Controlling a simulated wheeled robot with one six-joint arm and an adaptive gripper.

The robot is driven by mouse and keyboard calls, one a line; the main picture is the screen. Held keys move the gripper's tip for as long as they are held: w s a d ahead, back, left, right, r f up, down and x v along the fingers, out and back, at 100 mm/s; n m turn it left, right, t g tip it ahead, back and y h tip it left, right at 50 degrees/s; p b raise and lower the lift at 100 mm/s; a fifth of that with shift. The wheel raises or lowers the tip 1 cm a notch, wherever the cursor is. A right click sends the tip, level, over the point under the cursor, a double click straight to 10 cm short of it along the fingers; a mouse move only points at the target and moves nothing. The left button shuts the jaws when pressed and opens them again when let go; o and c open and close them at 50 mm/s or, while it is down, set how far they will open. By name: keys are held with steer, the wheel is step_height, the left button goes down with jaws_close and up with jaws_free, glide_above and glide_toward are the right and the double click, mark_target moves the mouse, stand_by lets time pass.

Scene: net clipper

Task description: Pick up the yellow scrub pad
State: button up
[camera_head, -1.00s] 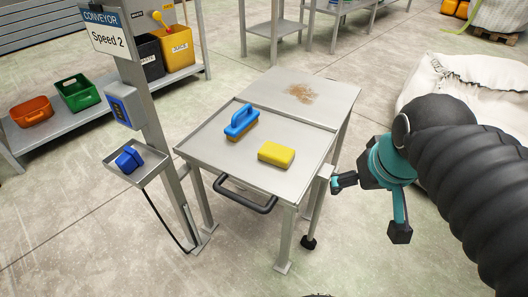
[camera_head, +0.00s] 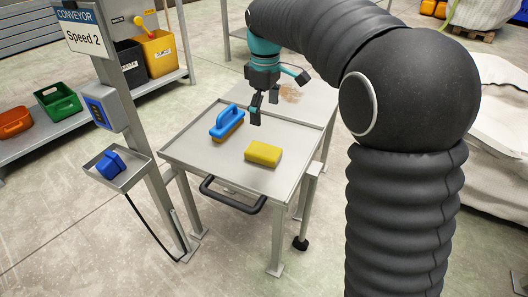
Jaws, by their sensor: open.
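The yellow scrub pad (camera_head: 263,153) lies flat on the front right part of the grey metal table (camera_head: 199,157). A blue-handled scrub brush (camera_head: 227,122) sits on the table to its left and a little behind. My gripper (camera_head: 279,94) is open and empty above the table. In the picture it is above the pad and to the right of the brush, with one finger hanging down and the other spread to the right. Nothing hides the pad.
A brown stain (camera_head: 292,92) marks the table's rear surface. A control post with a small tray (camera_head: 118,166) holding a blue object stands close at the table's left. A black handle (camera_head: 231,203) sticks out from the table's front. Bins (camera_head: 157,56) stand on a shelf at the left.

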mark_target(263, 149)
steer(key=f+b, duration=0.1)
steer(key=f, duration=0.6)
steer(key=f+b, duration=0.1)
steer(key=f, duration=0.6)
steer(key=shift+w+a+f, duration=0.2)
steer(key=c, duration=1)
